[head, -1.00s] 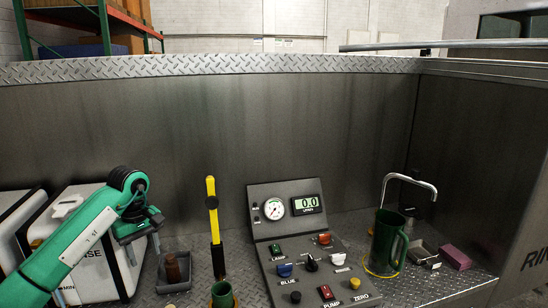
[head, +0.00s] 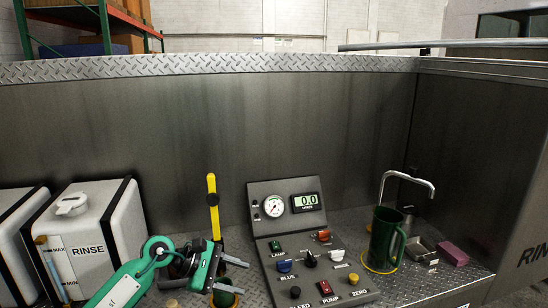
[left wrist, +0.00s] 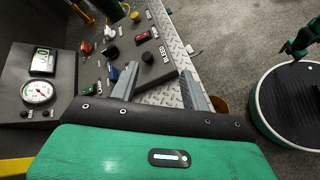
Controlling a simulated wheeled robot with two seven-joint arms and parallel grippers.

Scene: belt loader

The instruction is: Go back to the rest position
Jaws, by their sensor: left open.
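My left gripper (head: 236,276) is low in the head view, left of the control panel (head: 318,270) and in front of the yellow-handled lever (head: 212,205). Its two grey fingers point right and stand apart with nothing between them. The left wrist view shows the same open fingers (left wrist: 158,86), with the panel's knobs and switches beyond and to the left of them. The gripper partly hides a green cup-like object (head: 226,296) at the bottom of the head view.
A white RINSE tank (head: 92,235) stands at the left. A green mug (head: 384,238), a curved tap (head: 408,178), a grey tray (head: 422,249) and a pink block (head: 453,253) are on the right. A tall metal wall (head: 300,125) closes the back.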

